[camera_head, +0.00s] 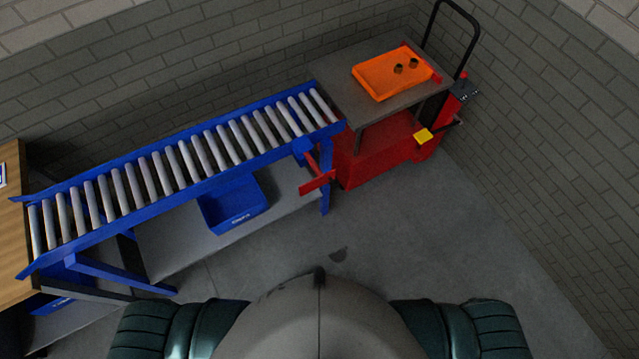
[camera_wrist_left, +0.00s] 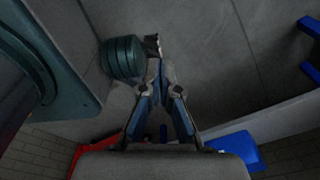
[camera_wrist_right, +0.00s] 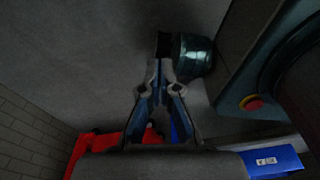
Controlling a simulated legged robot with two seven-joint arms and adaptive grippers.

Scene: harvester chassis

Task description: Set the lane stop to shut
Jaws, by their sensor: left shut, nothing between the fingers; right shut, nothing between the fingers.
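The lane stop appears to be the red lever (camera_head: 316,176) at the right end of the blue roller conveyor (camera_head: 180,190). It is mounted by a blue bracket on the near side rail and hangs outward and down, outside the rollers. Neither gripper shows in the head view. My left gripper (camera_wrist_left: 161,76) is shut and empty in the left wrist view, over the grey floor. My right gripper (camera_wrist_right: 160,76) is shut and empty in the right wrist view, also over the floor. The lever cannot be made out clearly in either wrist view.
A red cart (camera_head: 375,155) with a grey top stands at the conveyor's right end, carrying an orange tray (camera_head: 380,90) with two small dark parts. A blue bin (camera_head: 233,205) sits on the shelf under the conveyor. The floor before me is clear. Brick walls stand behind and right.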

